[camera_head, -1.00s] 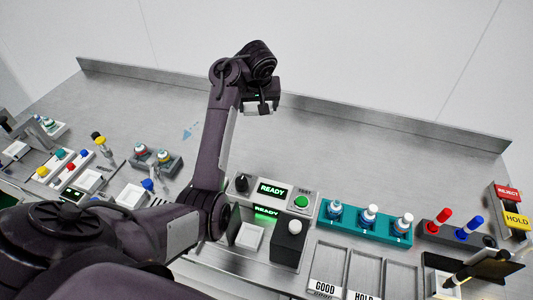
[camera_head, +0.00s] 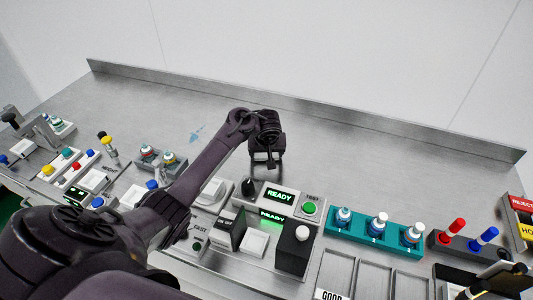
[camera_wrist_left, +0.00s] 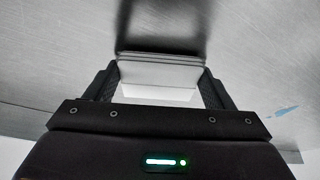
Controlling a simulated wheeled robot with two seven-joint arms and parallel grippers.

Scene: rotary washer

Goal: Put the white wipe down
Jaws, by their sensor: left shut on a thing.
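The white wipe (camera_wrist_left: 158,75) is a folded, layered pale pad between the fingers of my left gripper in the left wrist view. My left gripper (camera_wrist_left: 158,82) is shut on it. In the head view my left gripper (camera_head: 266,165) is over the bare metal bench behind the READY unit, pointing down. The wipe cannot be made out there. In the wrist view a dark shadow lies on the bench just beyond the wipe; whether the wipe touches the bench is unclear.
The READY unit (camera_head: 281,197) stands just in front of the gripper. A teal rack (camera_head: 375,236) with several white-capped bottles is to its right. A grey holder (camera_head: 160,162) with two bottles is to the left. The metal bench (camera_head: 350,160) behind is bare, with a small blue mark (camera_head: 196,133).

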